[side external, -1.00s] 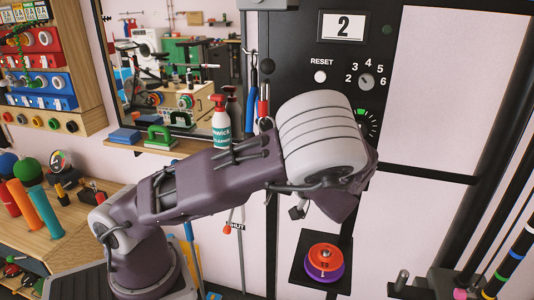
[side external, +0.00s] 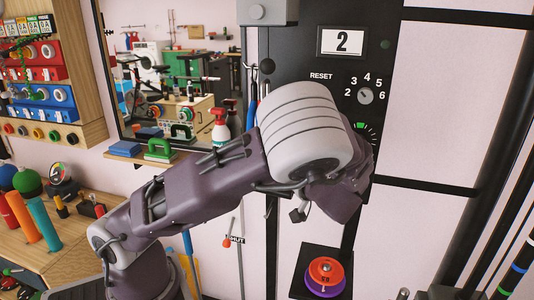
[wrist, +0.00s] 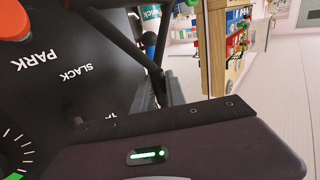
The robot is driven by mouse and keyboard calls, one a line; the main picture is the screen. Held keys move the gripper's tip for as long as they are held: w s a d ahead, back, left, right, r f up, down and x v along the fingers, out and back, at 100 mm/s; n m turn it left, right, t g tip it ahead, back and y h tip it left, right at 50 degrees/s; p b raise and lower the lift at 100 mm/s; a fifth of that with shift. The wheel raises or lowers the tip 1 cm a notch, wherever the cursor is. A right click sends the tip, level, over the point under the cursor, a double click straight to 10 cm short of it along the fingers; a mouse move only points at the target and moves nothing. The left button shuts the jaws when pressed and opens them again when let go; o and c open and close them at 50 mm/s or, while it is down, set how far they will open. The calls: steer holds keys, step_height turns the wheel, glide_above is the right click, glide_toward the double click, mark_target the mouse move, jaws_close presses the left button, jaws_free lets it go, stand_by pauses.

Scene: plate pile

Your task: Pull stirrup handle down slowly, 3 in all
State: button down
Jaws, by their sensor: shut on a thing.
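In the wrist view, dark bars of the stirrup handle (wrist: 122,38) converge on my gripper (wrist: 158,92), which is shut on the handle. The grip bar itself is mostly hidden by the fingers and the hand. In the side external view, my pale wrist and purple arm stand in front of the black panel and hide the fingers and the handle. A counter (side external: 343,42) at the top of the panel reads 2.
A numbered dial (side external: 366,96) sits right of my wrist. The panel in the wrist view bears PARK and SLACK labels, with an orange-red part (wrist: 12,20) at upper left. A shelf with a spray bottle (side external: 221,126) is left; an orange-and-purple disc stack (side external: 326,272) is below.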

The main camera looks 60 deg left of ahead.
steer(key=shift+r, duration=0.8)
steer(key=shift+r, duration=1.25)
steer(key=shift+r, duration=0.3)
steer(key=c, duration=1.3)
jaws_free()
